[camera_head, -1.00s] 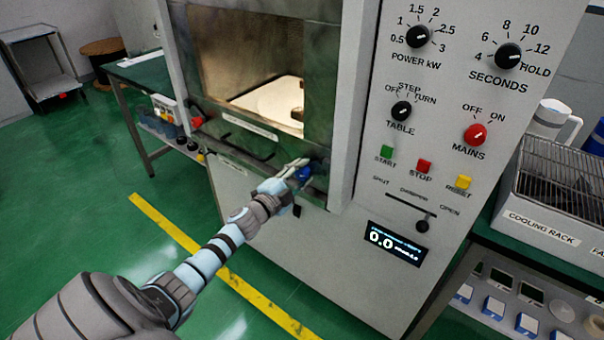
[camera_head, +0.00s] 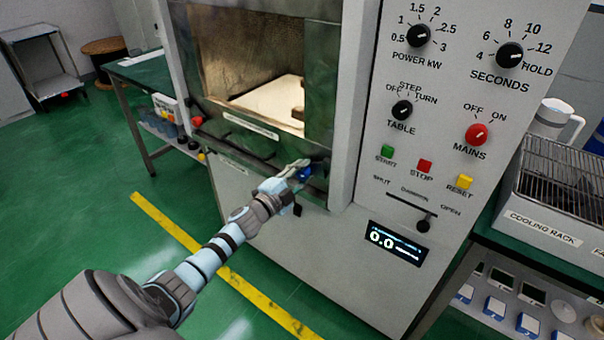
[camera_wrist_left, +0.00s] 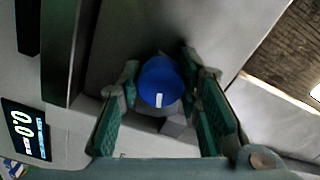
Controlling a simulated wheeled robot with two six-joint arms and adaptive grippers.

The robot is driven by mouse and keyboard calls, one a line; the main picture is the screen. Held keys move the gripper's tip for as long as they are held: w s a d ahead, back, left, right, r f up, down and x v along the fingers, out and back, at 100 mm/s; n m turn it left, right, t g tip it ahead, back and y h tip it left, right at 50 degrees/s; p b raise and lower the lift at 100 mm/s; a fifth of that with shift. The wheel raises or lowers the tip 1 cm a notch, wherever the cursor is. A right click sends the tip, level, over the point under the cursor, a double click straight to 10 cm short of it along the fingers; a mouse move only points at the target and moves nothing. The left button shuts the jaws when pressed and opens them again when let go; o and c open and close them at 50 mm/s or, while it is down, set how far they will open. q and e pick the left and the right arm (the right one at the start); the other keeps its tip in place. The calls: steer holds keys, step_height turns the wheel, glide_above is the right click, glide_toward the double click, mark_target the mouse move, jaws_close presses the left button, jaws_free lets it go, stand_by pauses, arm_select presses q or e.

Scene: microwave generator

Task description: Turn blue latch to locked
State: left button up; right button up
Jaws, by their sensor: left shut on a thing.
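The blue latch (camera_wrist_left: 160,80) is a round blue knob with a white mark, low on the microwave generator's front at the right end of the door frame. In the left wrist view its white mark points toward the bottom of the picture. My left gripper (camera_wrist_left: 160,92) has a finger on each side of the latch and is shut on it. In the head view the left gripper (camera_head: 296,171) reaches the latch (camera_head: 305,174), which the fingers partly cover. My right gripper is not in view.
The generator's chamber (camera_head: 250,65) shows lit behind the door frame. To the right of the latch is the control panel with a display (camera_head: 395,243) and a damper slider (camera_head: 424,226). A cooling rack (camera_head: 555,190) stands at the right. Green floor (camera_head: 85,235) is clear at the left.

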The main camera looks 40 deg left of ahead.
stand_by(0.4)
arm_select(q)
steer(key=o, duration=1.1)
steer(key=shift+o, duration=0.2)
steer(key=s, duration=0.7)
steer(key=shift+s, duration=0.2)
